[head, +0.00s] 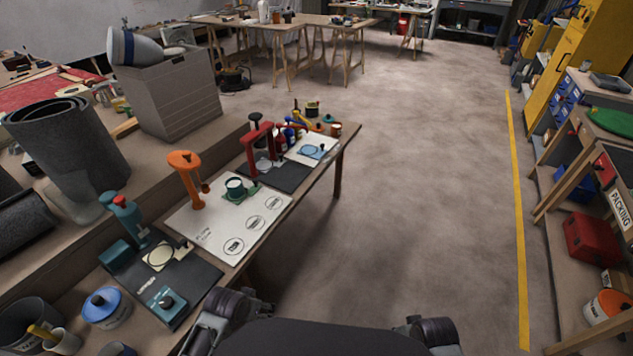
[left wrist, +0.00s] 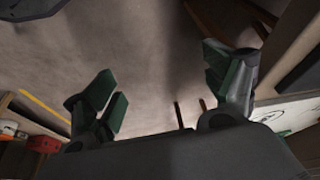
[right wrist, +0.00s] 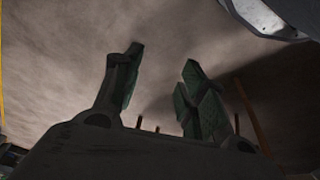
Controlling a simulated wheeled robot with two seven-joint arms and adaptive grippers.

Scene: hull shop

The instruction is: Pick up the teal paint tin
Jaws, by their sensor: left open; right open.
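A small dark teal tin (head: 235,187) stands upright on a green patch on the white printed board (head: 205,222), on the long workbench at the left in the head view. It looks like the teal paint tin. Neither wrist view shows it. My left gripper (left wrist: 165,88) is open and empty in the left wrist view, over the floor beside the bench. My right gripper (right wrist: 162,85) is open and empty in the right wrist view, over bare floor. In the head view only dark parts of my arms show at the bottom edge, away from the tin.
An orange stand (head: 187,180) rises just left of the tin; a red press (head: 257,150) stands behind it. A black mat (head: 190,295) with teal tools and a blue-lidded tin (head: 105,307) are nearer. Open floor (head: 420,180) lies right of the bench; shelving (head: 560,205) lines the far right.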

